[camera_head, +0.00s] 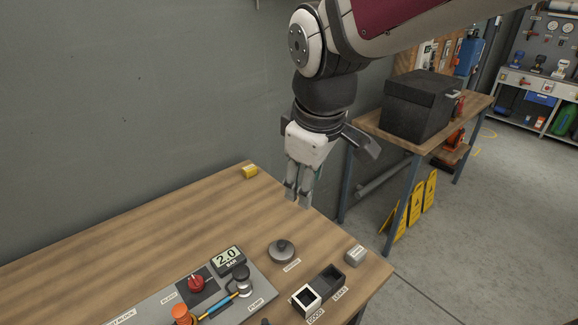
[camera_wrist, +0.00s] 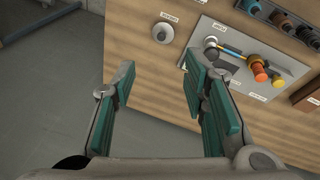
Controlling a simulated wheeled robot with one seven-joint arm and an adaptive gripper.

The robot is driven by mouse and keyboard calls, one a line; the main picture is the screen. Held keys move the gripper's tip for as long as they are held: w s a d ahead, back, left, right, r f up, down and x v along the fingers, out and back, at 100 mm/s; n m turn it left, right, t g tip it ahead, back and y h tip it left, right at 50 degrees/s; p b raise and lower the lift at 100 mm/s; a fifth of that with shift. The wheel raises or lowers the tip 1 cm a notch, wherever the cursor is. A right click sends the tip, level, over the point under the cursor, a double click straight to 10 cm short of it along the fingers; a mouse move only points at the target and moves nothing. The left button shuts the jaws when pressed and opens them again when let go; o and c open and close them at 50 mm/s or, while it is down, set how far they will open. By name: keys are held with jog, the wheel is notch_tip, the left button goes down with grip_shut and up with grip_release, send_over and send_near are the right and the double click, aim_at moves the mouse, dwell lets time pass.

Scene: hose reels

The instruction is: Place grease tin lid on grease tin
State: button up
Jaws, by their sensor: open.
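My gripper (camera_head: 298,198) is above the table's far right edge, pointing down, apart from the round piece. In the wrist view its fingers (camera_wrist: 157,85) are spread with nothing between them.
A grey panel (camera_head: 253,305) carries a gauge, red knob and pump. Two small open bins (camera_head: 318,289) and a grey block (camera_head: 355,256) stand on the right. A yellow block (camera_head: 250,171) is at the back. Behind is another table with a black box (camera_head: 420,105).

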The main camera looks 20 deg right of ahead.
jog(key=s+r+m+t, duration=0.2)
jog(key=s+r+m, duration=0.1)
jog(key=s+m, duration=0.4)
jog(key=s, duration=0.3)
jog(key=shift+a+r+y, duration=0.25)
jog(key=shift+r+y, duration=0.1)
jog(key=shift+y, duration=0.05)
jog(key=shift+w, duration=0.1)
dwell(1.1)
